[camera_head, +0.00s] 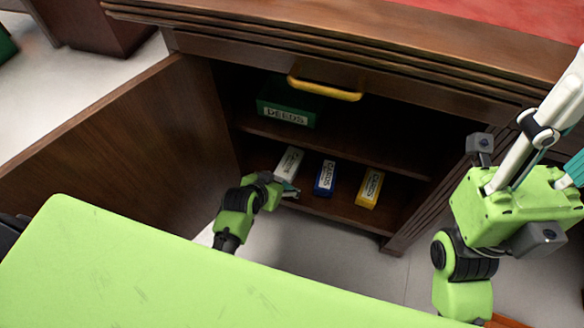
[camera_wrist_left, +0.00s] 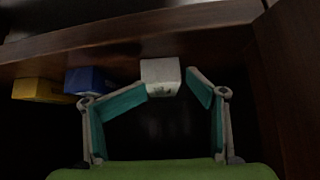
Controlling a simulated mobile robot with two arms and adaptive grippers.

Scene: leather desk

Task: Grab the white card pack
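The white card pack (camera_head: 289,163) lies on the cabinet's lower shelf, leftmost of three packs in the head view. My left gripper (camera_head: 287,188) is at its near end. In the left wrist view the white pack (camera_wrist_left: 160,76) is between and just beyond the two grey fingertips (camera_wrist_left: 168,80) with teal pads. The fingers are apart, with dark empty space between them. The left fingertip is close to the pack; I cannot tell whether it touches. My right gripper (camera_head: 556,130) is at the right edge of the head view, away from the cabinet, its fingertips cut off.
A blue pack (camera_head: 325,178) and a yellow pack (camera_head: 370,188) lie to the right on the lower shelf. A green deeds box (camera_head: 288,103) is on the upper shelf. The open wooden door (camera_head: 130,145) stands left of my left arm. A yellow handle (camera_head: 325,89) juts out above.

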